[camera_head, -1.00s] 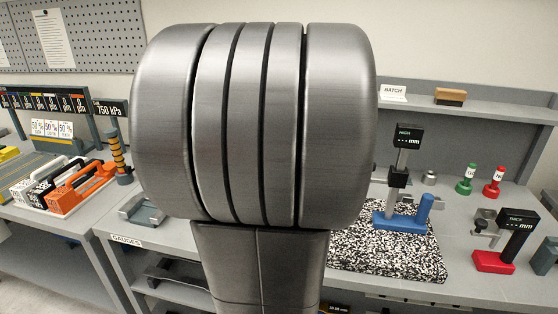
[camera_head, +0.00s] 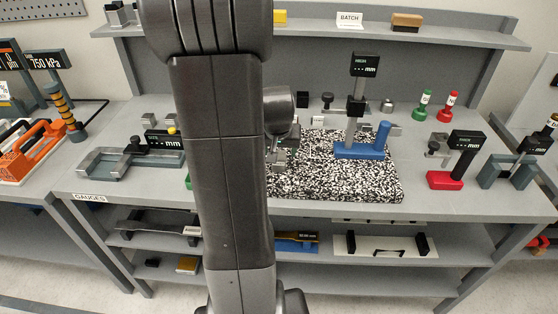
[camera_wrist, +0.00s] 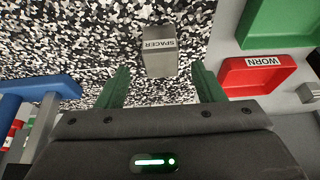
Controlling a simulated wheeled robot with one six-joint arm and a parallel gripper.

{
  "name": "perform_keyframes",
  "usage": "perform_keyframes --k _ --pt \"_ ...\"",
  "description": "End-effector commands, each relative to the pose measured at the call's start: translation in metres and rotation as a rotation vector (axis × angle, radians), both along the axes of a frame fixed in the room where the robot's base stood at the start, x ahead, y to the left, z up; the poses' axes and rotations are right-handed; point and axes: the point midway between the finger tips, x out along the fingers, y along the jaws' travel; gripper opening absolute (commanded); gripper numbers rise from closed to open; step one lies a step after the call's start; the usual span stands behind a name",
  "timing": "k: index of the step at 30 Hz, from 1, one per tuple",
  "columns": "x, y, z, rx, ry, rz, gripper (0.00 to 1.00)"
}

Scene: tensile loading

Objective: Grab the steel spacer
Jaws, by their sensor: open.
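The steel spacer (camera_wrist: 158,60) is a small grey block with a white label reading SPACER, shown in the wrist view near the edge of the black-and-white speckled mat (camera_wrist: 95,38). My gripper (camera_wrist: 161,86) is open and empty. Its two green fingers are spread, one to either side of the spacer's line, and the spacer lies beyond the fingertips, roughly centred between them. In the head view my gripper (camera_head: 284,154) is small and partly hidden by my arm, over the left part of the speckled mat (camera_head: 350,180). I cannot make out the spacer there.
A red tray marked WORN (camera_wrist: 258,75) and a green tray (camera_wrist: 280,22) lie beside the mat in the wrist view. A blue-based gauge stand (camera_head: 360,151) stands on the mat. A red-based gauge (camera_head: 445,180) is to its right; a grey fixture (camera_head: 120,162) sits left.

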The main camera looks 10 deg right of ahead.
Motion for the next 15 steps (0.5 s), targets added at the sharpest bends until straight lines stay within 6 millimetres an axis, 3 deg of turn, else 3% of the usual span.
perform_keyframes --k 9,15 --pt "0.012 -0.002 -0.034 0.001 0.005 0.0 0.62" --pt "0.015 -0.003 -0.04 0.001 0.002 0.0 0.62"
